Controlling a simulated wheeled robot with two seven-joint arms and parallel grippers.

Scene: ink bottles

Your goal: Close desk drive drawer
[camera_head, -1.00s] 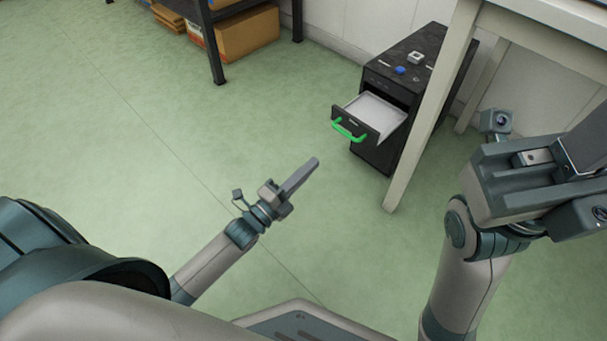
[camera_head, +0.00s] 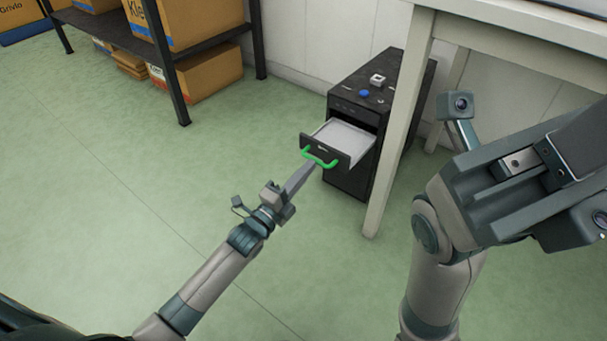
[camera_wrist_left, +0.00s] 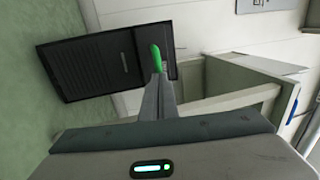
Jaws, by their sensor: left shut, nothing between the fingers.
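A black drawer unit (camera_head: 348,178) stands on the floor beside a table leg; it also shows in the left wrist view (camera_wrist_left: 90,65). Its top drawer (camera_head: 347,138) is pulled out, showing a pale, empty-looking inside. A green handle (camera_head: 320,161) is on the drawer front and appears in the left wrist view (camera_wrist_left: 156,57). My left gripper (camera_head: 311,168) is shut and empty, its fingertips at or just in front of the handle; I cannot tell whether they touch. My right gripper (camera_head: 520,185) is large at the right, its fingertips unclear.
A white table (camera_head: 399,125) stands right of the unit, its leg close by. A dark shelf (camera_head: 167,65) with cardboard boxes (camera_head: 210,75) is at the back left. A blue item (camera_head: 364,93) and a white item (camera_head: 377,79) sit on the unit. The middle floor is clear.

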